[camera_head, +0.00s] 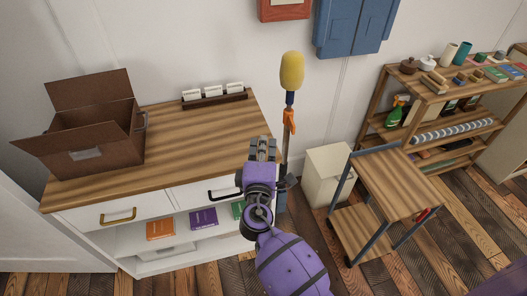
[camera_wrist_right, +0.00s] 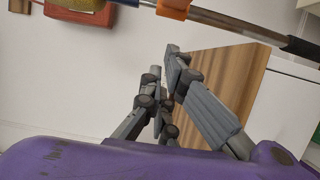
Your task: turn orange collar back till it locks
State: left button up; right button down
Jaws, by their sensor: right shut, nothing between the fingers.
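The orange collar (camera_head: 289,118) is on an upright pole (camera_head: 285,150) with a yellow head (camera_head: 291,70), beside the right end of the wooden-topped cabinet. In the right wrist view the collar (camera_wrist_right: 173,9) shows at the top edge, partly cut off, with the metal pole (camera_wrist_right: 232,23) running to the right. My right gripper (camera_head: 262,142) is shut and empty, left of the pole and lower in the head view than the collar. In the right wrist view my gripper's fingers (camera_wrist_right: 164,62) are apart from the collar and pole. My left gripper is not in view.
The cabinet top (camera_head: 190,140) holds a brown open box (camera_head: 92,130) and a card rack (camera_head: 214,97). A white bin (camera_head: 330,172) and a wooden cart (camera_head: 400,185) stand right of the pole. A blue wall cabinet (camera_head: 355,25) hangs above.

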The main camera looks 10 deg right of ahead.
aim_at(290, 122)
jog(key=w+d+p, duration=0.1)
jog(key=w+d, duration=0.3)
jog(key=d, duration=0.1)
jog(key=shift+d+p, duration=0.15)
jog(key=shift+p, duration=0.2)
